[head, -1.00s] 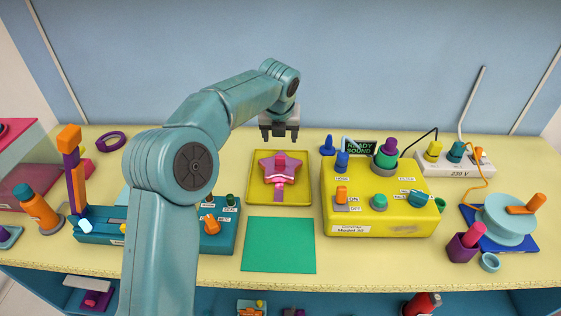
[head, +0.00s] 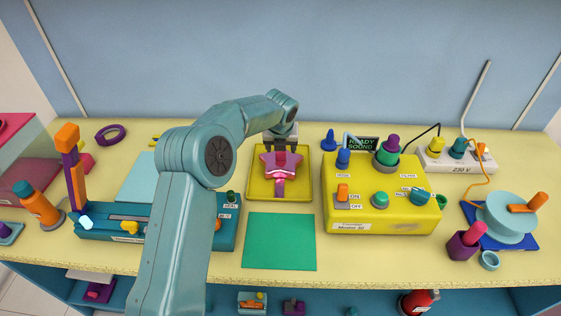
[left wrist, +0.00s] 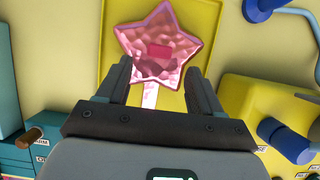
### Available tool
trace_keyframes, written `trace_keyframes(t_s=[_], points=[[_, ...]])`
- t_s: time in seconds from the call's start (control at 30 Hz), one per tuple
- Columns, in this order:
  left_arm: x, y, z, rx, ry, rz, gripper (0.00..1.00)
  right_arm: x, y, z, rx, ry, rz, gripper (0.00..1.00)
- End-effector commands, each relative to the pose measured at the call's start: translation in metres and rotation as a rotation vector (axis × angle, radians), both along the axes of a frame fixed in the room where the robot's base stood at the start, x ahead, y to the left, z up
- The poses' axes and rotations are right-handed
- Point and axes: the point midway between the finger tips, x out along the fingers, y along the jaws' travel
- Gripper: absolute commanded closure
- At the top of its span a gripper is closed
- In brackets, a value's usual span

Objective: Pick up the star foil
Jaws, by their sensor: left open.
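The star foil (head: 270,164) is pink and shiny, star-shaped, with a red block on its middle and a pink tail towards the front. It lies in the yellow tray (head: 302,190). In the left wrist view the star foil (left wrist: 174,45) shows just beyond my fingertips, its tail passing between the fingers. My left gripper (head: 280,148) is above the back of the tray, over the star's far side. In the left wrist view my left gripper (left wrist: 160,80) is open, with nothing between its fingers gripped. My right gripper is not in view.
A yellow machine (head: 380,215) with knobs stands close right of the tray. A teal sealer box (head: 228,236) is to the left, partly behind my arm. A green mat (head: 280,242) lies flat in front. A blue reel stand (head: 505,222) is at the right.

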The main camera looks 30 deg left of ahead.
Motion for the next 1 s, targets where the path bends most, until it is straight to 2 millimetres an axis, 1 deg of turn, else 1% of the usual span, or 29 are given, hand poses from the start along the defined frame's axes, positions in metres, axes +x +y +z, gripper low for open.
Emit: trace_keyframes(t_s=[0.1, 0.23, 0.33, 0.53, 0.57, 0.6, 0.67, 0.7, 0.73, 0.77, 1.0], points=[[0.006, 0.006, -0.017, -0.001, 0.007, 0.001, 0.34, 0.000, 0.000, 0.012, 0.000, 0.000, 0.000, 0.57], [0.013, 0.011, -0.035, 0.000, 0.003, -0.001, 0.34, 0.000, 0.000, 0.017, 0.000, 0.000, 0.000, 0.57], [0.016, 0.013, -0.042, -0.001, 0.002, 0.000, 0.34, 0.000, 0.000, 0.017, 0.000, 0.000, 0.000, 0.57], [0.016, 0.013, -0.043, -0.001, 0.001, 0.000, 0.34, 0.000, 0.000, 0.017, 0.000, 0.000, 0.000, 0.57], [0.016, 0.013, -0.043, 0.000, 0.001, -0.001, 0.37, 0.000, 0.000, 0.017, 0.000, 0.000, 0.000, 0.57], [0.016, 0.013, -0.043, 0.000, 0.001, -0.001, 0.50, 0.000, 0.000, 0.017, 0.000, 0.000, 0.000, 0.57], [0.016, 0.013, -0.043, 0.000, 0.001, -0.001, 0.70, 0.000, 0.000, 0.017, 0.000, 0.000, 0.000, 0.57], [0.016, 0.013, -0.043, 0.000, 0.001, -0.001, 0.83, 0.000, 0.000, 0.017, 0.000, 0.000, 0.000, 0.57], [0.016, 0.013, -0.043, 0.000, 0.001, -0.001, 0.93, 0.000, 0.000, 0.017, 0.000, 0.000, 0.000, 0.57], [0.016, 0.013, -0.043, 0.000, 0.001, -0.001, 1.00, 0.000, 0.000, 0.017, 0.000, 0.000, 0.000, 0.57], [0.016, 0.013, -0.043, 0.000, 0.001, -0.001, 1.00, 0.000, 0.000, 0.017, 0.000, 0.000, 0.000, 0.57]])
